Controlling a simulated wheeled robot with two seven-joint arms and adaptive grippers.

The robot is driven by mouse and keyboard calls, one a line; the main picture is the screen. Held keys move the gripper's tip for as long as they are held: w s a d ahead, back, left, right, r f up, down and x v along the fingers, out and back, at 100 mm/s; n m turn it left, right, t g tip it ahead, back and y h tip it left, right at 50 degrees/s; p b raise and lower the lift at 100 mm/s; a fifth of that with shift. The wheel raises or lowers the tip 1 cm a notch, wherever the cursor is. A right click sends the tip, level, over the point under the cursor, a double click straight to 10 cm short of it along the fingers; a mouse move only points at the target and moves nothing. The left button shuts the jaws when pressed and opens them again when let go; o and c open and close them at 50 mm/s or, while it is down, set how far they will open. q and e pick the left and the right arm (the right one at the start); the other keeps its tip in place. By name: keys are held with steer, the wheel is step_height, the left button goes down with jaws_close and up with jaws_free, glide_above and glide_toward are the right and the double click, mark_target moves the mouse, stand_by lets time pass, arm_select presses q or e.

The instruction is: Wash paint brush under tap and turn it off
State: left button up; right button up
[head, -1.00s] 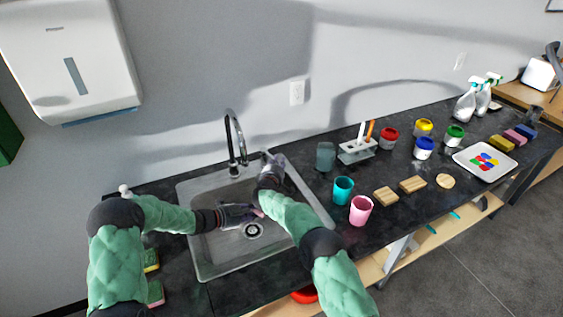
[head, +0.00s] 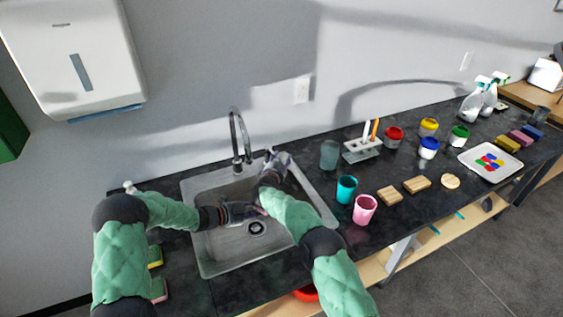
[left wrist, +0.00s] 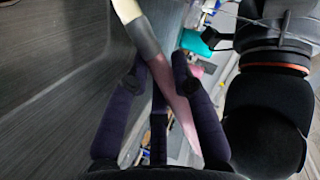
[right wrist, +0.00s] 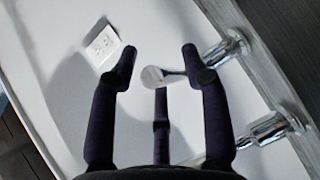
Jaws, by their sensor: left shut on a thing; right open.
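The paint brush shows in the left wrist view, with a pink handle (left wrist: 181,112), a grey ferrule and pale bristles at the top edge. My left gripper (left wrist: 157,72) is shut on its handle; in the head view this gripper is low over the sink (head: 213,262), near the drain. The chrome tap (head: 234,135) stands at the sink's back edge. My right gripper (head: 281,157) is open just right of the tap. In the right wrist view a short metal tap part (right wrist: 224,52) reaches between its fingers; contact is unclear. No water stream can be made out.
Right of the sink stand a grey cup (head: 329,155), a teal cup (head: 346,189) and a pink cup (head: 364,210). Beyond are a brush holder (head: 360,148), several paint jars and a white palette (head: 490,162). Sponges (head: 156,257) lie left of the sink.

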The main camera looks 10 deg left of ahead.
steer(key=o, duration=0.4)
steer(key=r, duration=0.6)
steer(key=w+r, duration=0.1)
steer(key=r, duration=0.2)
steer(key=shift+a, duration=0.15)
steer(key=shift+o, duration=0.7)
steer(key=shift+r, duration=0.6)
steer(key=shift+g, duration=0.3)
steer(key=f, duration=0.3)
steer(key=s+f, duration=0.1)
steer(key=shift+a+f, duration=0.35)
steer(key=shift+c, duration=0.5)
steer(key=shift+s+r, duration=0.25)
steer(key=shift+s, duration=0.1)
steer(key=shift+c, duration=1.2)
steer(key=shift+s+a, duration=0.1)
steer(key=shift+s, duration=0.2)
steer(key=shift+c, duration=1)
steer(key=f+v, duration=0.2)
steer(key=v, duration=1.1)
steer(key=shift+s+a, duration=0.25)
steer(key=shift+a, duration=0.15)
